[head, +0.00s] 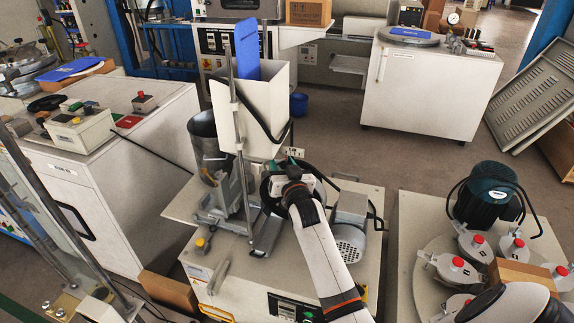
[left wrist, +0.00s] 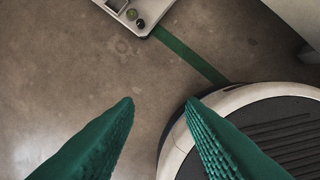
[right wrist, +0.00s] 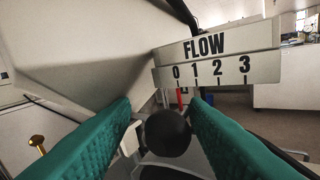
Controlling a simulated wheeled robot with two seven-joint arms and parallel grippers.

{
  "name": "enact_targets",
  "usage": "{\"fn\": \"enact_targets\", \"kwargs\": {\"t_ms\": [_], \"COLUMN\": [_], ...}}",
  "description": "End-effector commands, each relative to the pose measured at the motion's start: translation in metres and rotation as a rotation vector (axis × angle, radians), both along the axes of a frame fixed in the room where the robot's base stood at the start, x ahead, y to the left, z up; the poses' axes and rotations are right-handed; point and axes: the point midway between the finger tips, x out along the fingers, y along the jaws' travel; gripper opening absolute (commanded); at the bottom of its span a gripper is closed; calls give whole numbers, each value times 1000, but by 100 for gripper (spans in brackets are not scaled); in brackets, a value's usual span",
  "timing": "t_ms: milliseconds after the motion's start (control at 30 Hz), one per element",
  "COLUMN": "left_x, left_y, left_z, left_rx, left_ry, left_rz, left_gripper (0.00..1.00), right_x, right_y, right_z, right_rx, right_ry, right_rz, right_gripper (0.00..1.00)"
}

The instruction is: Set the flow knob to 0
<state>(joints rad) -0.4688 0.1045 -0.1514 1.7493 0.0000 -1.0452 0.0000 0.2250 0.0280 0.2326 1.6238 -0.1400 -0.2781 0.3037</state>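The flow scale (right wrist: 217,56) is a pale sign marked FLOW with 0, 1, 2 and 3, upper right in the right wrist view. A red pointer (right wrist: 180,97) shows just under the 0 mark. The round black flow knob (right wrist: 167,133) lies between the fingers of my right gripper (right wrist: 162,104). These fingers are apart, with a gap on the knob's left; contact on its right is unclear. In the head view my right gripper (head: 288,172) is by the hopper machine (head: 262,105), and the knob is hidden. My left gripper (left wrist: 160,100) is open and empty above the floor.
A brass-coloured knob (right wrist: 37,143) is left of the right gripper. In the head view a motor (head: 350,225) stands right of my right arm, and a disc machine (head: 432,262) stands further right. A white cabinet (head: 135,165) stands left. Open floor lies behind.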

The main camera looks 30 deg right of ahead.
Motion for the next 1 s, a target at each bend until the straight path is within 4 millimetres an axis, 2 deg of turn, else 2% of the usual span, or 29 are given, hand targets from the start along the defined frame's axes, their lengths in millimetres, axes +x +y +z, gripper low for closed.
{"fn": "enact_targets", "kwargs": {"t_ms": [233, 367, 500, 800, 1000], "left_x": [0, 1, -9, -21, -24], "left_y": [0, 0, 1, 2, 3], "left_z": [1, 2, -18, -42, -48], "left_rx": [0, -1, 0, 2, 3], "left_ry": [-1, -6, 16, 28, 30], "left_rz": [0, 0, -1, -5, -6], "left_gripper": [36, 36, 36, 36, 36], "right_x": [0, -10, -35, -95, -114], "right_y": [1, 3, 9, 25, 31], "right_z": [1, 0, 0, 0, 0], "right_rx": [1, 1, 2, 1, 1], "right_ry": [-1, 2, 3, 2, 0], "right_rz": [1, 0, -1, -3, -2], "right_gripper": [44, 44, 44, 44, 44]}}
